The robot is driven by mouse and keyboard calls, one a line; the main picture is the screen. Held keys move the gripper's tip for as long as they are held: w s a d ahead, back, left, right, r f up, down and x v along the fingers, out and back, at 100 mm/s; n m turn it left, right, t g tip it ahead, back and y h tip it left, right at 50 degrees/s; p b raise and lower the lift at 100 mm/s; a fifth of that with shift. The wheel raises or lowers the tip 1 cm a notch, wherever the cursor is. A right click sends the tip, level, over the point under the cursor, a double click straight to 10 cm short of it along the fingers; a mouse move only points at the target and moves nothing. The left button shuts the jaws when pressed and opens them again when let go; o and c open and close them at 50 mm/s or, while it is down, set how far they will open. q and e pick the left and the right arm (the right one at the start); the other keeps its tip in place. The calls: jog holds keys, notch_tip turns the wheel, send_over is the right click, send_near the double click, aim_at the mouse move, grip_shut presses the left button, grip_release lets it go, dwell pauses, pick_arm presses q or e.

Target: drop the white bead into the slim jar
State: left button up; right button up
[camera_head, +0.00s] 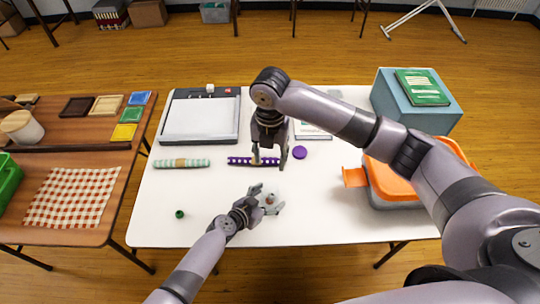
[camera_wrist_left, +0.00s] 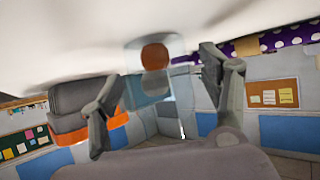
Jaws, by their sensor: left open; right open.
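A small clear jar (camera_head: 268,199) stands on the white table between the spread fingers of my left gripper (camera_head: 268,198). In the left wrist view the see-through jar (camera_wrist_left: 178,88) shows a round brown-orange patch and a grey disc below it. My left gripper (camera_wrist_left: 157,76) is open around the jar; contact cannot be told. My right gripper (camera_head: 269,162) is open and points down over the purple dotted roll (camera_head: 237,161), behind the jar. I cannot make out a white bead in either view.
A small green round thing (camera_head: 180,214) lies front left, a purple disc (camera_head: 299,152) right of my right gripper. A pale green roll (camera_head: 170,164), a paper trimmer (camera_head: 199,120), an orange-lidded box (camera_head: 356,177) and a teal box (camera_head: 421,114) are around. The table's front left is mostly clear.

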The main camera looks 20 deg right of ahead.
pick_arm(q)
jog(key=shift+a, duration=0.1)
jog(key=shift+s+a+r, duration=0.25)
jog(key=shift+a, duration=0.2)
jog(key=v, duration=1)
jog(key=shift+s+a+r, duration=0.2)
jog(key=shift+s+r, duration=0.05)
